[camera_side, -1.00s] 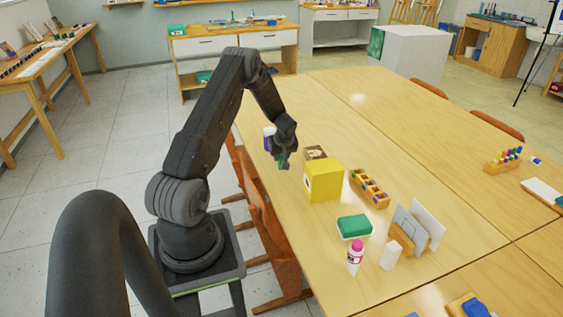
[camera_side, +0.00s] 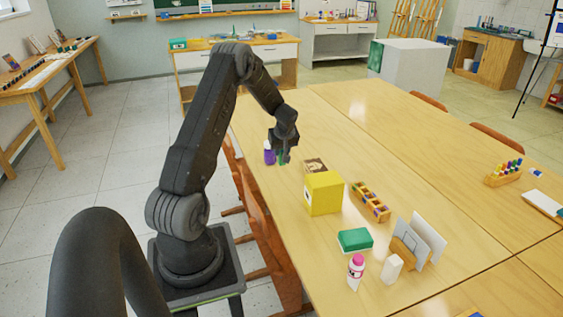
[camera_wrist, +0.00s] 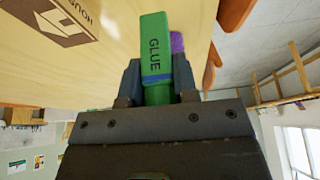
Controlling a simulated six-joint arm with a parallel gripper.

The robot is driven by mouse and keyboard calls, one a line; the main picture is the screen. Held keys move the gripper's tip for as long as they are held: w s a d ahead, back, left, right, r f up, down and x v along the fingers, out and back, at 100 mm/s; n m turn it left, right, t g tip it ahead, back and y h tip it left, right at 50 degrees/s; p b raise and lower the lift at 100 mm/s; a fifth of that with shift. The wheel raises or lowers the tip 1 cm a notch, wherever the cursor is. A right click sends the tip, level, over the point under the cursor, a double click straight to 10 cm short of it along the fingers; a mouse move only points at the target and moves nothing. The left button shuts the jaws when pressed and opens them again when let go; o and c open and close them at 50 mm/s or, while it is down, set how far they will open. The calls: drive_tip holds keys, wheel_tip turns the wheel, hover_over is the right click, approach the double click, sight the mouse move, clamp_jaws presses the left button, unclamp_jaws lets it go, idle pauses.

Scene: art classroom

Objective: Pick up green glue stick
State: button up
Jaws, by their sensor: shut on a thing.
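The green glue stick (camera_wrist: 154,50), marked GLUE, stands between my gripper's two fingers (camera_wrist: 158,82) in the wrist view, and they are shut on it. In the side view, the green glue stick (camera_side: 282,158) shows as a small green piece below my gripper (camera_side: 283,148), partly hidden by the fingers. It appears to hang a little above the table. A purple bottle-like thing (camera_side: 269,153) stands just left of it; part of it also shows behind the glue stick in the wrist view (camera_wrist: 177,42).
A brown box (camera_side: 314,165) and a yellow box (camera_side: 323,194) stand to the right of my gripper. A wooden tray of small items (camera_side: 370,202), a green sponge-like block (camera_side: 355,240) and a pink-capped bottle (camera_side: 356,272) are nearer. The table's far part (camera_side: 345,110) is clear.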

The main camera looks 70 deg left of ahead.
drive_tip(key=shift+r, duration=1.15)
